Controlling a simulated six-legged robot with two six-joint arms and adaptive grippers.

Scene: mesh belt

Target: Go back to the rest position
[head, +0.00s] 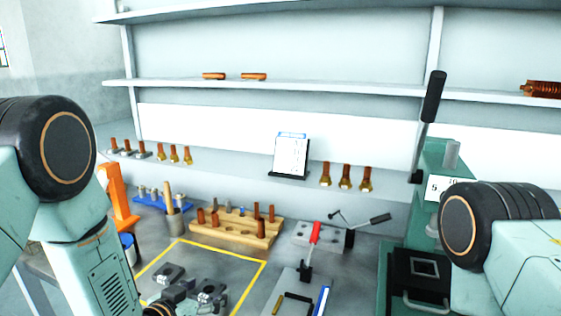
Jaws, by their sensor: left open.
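My left arm comes in from the left and reaches down to the bench. My left gripper (188,292) is low in the head view, at the bottom edge, over the yellow-outlined area (262,268) of the bench. It is open, and I see nothing between its fingers.
A wooden block with copper pegs (238,228) stands behind the outlined area. An orange stand (118,197) is to the left. A red-handled clamp (312,240) and a green lever press (430,160) are to the right. Shelves (330,87) run along the back wall.

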